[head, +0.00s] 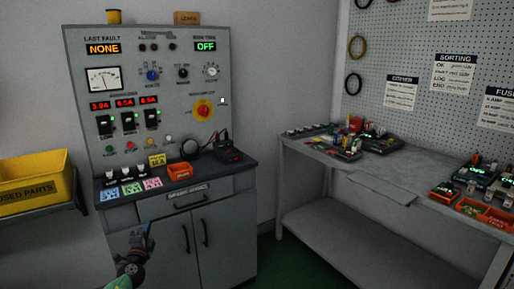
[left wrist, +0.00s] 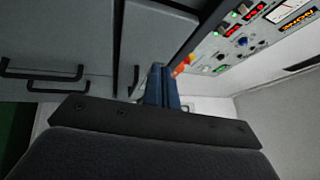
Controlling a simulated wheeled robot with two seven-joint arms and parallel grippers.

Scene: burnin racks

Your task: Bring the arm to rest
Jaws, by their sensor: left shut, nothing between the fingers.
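My left gripper (head: 148,229) is low in the head view, in front of the grey cabinet (head: 222,232) under the control panel. Its fingers point up and are together, with nothing held. In the left wrist view the blue fingers (left wrist: 160,84) stand closed side by side, with the cabinet's handles to the left and the panel at upper right. Whether the fingers touch the cabinet front cannot be told. My right gripper is in neither view.
The control panel (head: 133,103) stands above a counter with colored cards and an orange bin (head: 180,172). A yellow bin (head: 35,183) is on a shelf at left. A grey workbench (head: 345,165) with several devices stands at right. Green floor (head: 268,255) shows between cabinet and bench.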

